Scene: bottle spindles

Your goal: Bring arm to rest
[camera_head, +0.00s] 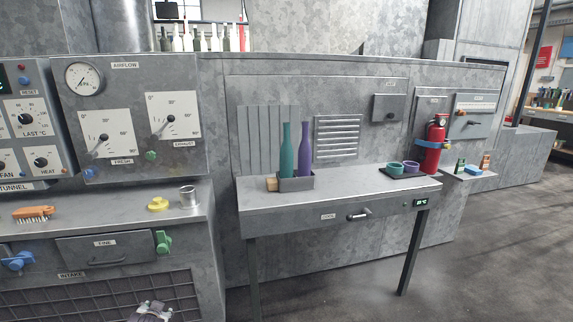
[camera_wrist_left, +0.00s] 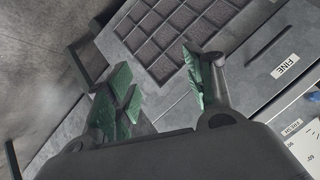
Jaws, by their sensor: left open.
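My left gripper (camera_wrist_left: 158,88) shows in the left wrist view with its two green-padded fingers spread apart and nothing between them. Behind the fingers are the intake grille (camera_wrist_left: 168,30) and the drawer front labelled FINE (camera_wrist_left: 262,78). In the head view only a small part of my left arm shows at the bottom edge, low in front of the grille. My right arm and gripper are not in view. A teal bottle (camera_head: 287,152) and a purple bottle (camera_head: 305,150) stand upright in a grey holder (camera_head: 297,184) on the middle table.
The table (camera_head: 345,195) also carries a dark tray with two cups (camera_head: 396,168). A red extinguisher (camera_head: 433,145) is on its right. The left counter holds a brush (camera_head: 33,213), a yellow piece (camera_head: 158,204) and a metal cup (camera_head: 188,196). The floor at right is clear.

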